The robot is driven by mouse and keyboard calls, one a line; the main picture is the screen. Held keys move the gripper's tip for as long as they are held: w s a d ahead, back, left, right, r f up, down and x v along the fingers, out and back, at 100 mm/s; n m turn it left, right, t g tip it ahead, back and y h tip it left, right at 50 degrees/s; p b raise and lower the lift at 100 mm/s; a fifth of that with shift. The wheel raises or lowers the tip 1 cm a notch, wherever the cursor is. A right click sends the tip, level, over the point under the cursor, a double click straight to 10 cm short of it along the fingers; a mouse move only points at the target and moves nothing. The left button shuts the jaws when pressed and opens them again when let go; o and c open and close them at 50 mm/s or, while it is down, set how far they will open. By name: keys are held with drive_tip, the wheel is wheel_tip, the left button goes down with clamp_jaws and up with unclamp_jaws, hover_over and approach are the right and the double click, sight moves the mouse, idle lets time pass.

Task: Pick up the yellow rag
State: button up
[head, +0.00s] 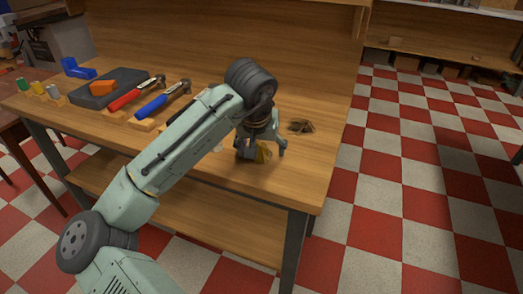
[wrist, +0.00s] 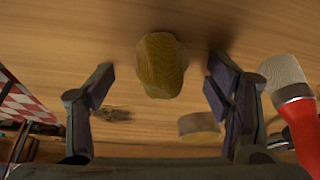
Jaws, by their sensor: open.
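The yellow rag (wrist: 160,68) is a small, blocky yellow-brown lump on the wooden bench top. In the wrist view it lies between my two fingers, a little beyond their tips, with clear space on both sides. In the head view the rag (head: 264,154) shows in part, near the bench's front edge, with my gripper over it hiding the rest. My gripper (head: 261,150) is open and points down at the bench. In the wrist view my gripper (wrist: 160,87) has its fingers spread wide and nothing held.
A red-handled brush (wrist: 294,95) and a round wooden piece (wrist: 198,126) are close by in the wrist view.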

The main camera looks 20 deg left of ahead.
sight(262, 143)
drive_tip(key=shift+c, duration=0.6)
drive_tip(key=c, duration=1.1)
drive_tip(key=shift+r, duration=0.15)
drive_tip(key=shift+r, duration=0.55)
wheel_tip(262, 143, up, 2)
drive_tip(key=shift+r+b, duration=0.15)
drive_tip(key=shift+b, duration=0.45)
drive_tip(key=s+a+b, duration=0.1)
drive_tip(key=s, duration=0.4)
drive_tip(key=s+a+r+b, duration=0.1)
drive_tip(key=s+a, duration=0.1)
drive_tip(key=s, duration=0.3)
drive_tip(key=s+a+b, duration=0.1)
drive_tip(key=s, duration=0.4)
drive_tip(key=shift+s+a+r, duration=0.2)
drive_tip(key=shift+a, duration=0.15)
